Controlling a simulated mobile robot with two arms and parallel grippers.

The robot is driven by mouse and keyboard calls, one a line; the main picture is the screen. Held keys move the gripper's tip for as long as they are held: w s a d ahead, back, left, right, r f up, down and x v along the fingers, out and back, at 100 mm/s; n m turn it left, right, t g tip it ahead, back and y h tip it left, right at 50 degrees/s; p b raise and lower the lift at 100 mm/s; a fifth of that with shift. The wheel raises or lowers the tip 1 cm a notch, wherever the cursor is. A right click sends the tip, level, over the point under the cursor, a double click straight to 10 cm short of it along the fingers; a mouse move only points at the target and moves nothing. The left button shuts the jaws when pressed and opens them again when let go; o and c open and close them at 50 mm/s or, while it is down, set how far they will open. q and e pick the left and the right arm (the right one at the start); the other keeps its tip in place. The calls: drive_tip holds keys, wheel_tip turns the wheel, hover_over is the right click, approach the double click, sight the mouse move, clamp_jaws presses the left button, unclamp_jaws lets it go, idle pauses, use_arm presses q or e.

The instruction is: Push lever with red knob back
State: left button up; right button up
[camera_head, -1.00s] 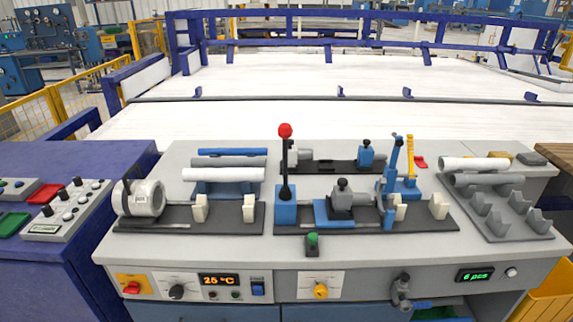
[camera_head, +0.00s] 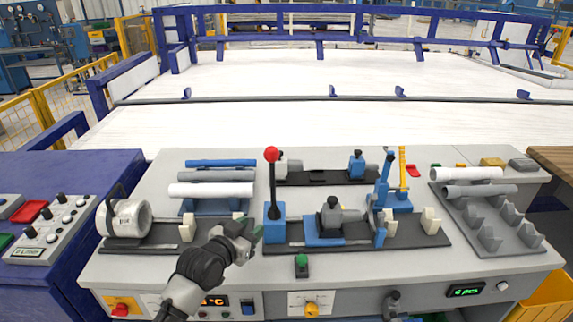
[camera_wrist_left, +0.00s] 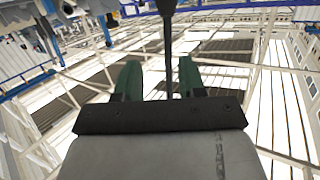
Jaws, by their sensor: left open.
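The lever's red knob (camera_head: 271,154) tops a thin black rod (camera_head: 272,183) that stands about upright from a blue block (camera_head: 274,222) on the bench. My left gripper (camera_head: 250,232) comes in from below, low and just left of the blue block, well under the knob. In the left wrist view its two green fingers (camera_wrist_left: 158,80) are apart with nothing held. A dark rod (camera_wrist_left: 168,45) rises beyond the gap between the fingers in that view; the knob is out of that view. My right gripper is not in view.
A heater-like white cylinder (camera_head: 125,218) stands at the left. White, grey and blue pipes (camera_head: 212,190) lie on a rack behind. A blue clamp (camera_head: 381,200) stands right of the lever. A green button (camera_head: 301,262) sits in front.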

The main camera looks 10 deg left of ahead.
use_arm(q)
drive_tip(key=t+h, duration=0.1)
drive_tip(key=t, duration=0.1)
approach(271, 176)
drive_tip(key=w, duration=0.2)
drive_tip(key=shift+m, duration=0.4)
drive_tip(key=x, duration=0.3)
drive_tip(key=p+x, duration=0.1)
drive_tip(key=x, duration=0.6)
drive_tip(key=shift+w+d+p, duration=0.25)
drive_tip(key=shift+d+p, duration=0.05)
drive_tip(key=shift+d, duration=0.1)
clamp_jaws()
